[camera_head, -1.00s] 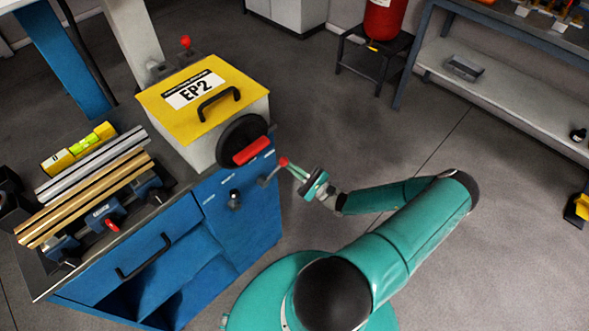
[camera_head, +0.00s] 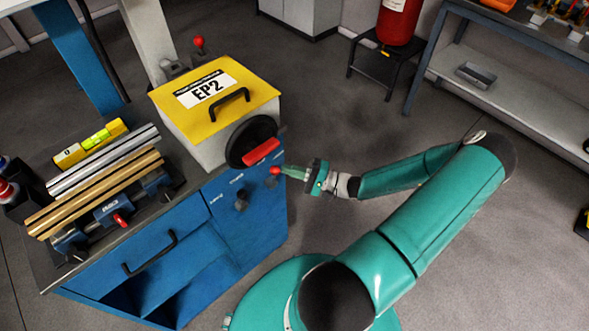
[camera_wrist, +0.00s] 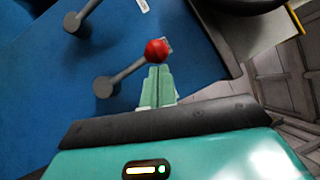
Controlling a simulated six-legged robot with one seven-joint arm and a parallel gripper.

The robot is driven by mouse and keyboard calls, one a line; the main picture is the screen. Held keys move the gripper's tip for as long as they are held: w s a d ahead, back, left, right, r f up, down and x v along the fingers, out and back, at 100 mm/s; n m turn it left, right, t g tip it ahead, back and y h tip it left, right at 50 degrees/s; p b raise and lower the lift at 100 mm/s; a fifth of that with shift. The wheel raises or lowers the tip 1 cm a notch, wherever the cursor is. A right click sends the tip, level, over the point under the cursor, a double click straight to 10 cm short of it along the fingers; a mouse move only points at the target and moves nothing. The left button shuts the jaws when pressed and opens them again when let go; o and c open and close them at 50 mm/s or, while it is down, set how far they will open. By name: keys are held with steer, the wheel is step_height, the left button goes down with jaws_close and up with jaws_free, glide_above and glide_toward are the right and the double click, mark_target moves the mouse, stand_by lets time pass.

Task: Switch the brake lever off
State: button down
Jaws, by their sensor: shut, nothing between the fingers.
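A lever with a red ball knob (camera_head: 275,170) sticks out from the front of the blue cabinet, under the black wheel. In the wrist view, its grey arm runs from a round pivot (camera_wrist: 103,88) up right to the red ball (camera_wrist: 157,50). No brake label is readable. My gripper (camera_head: 287,172) points left at the knob. The wrist view shows the fingers (camera_wrist: 158,72) shut together, tips right at the ball's lower side and holding nothing. I cannot tell whether they touch it.
A second grey lever (camera_head: 241,198) is on the same panel, to the left. The yellow-topped EP2 box (camera_head: 260,90) and black wheel with red handle (camera_head: 262,151) sit just above.

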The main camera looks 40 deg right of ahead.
steer(key=shift+a+r+n, duration=0.1)
steer(key=shift+a+n, duration=0.1)
steer(key=shift+n, duration=0.2)
steer(key=shift+a, duration=0.1)
steer(key=w+d+v, duration=0.1)
steer(key=d+v, duration=0.1)
steer(key=v, duration=1.1)
steer(key=shift+w+f, duration=0.3)
steer(key=shift+w, duration=0.1)
steer(key=shift+d, duration=0.15)
steer(key=shift+s, duration=0.1)
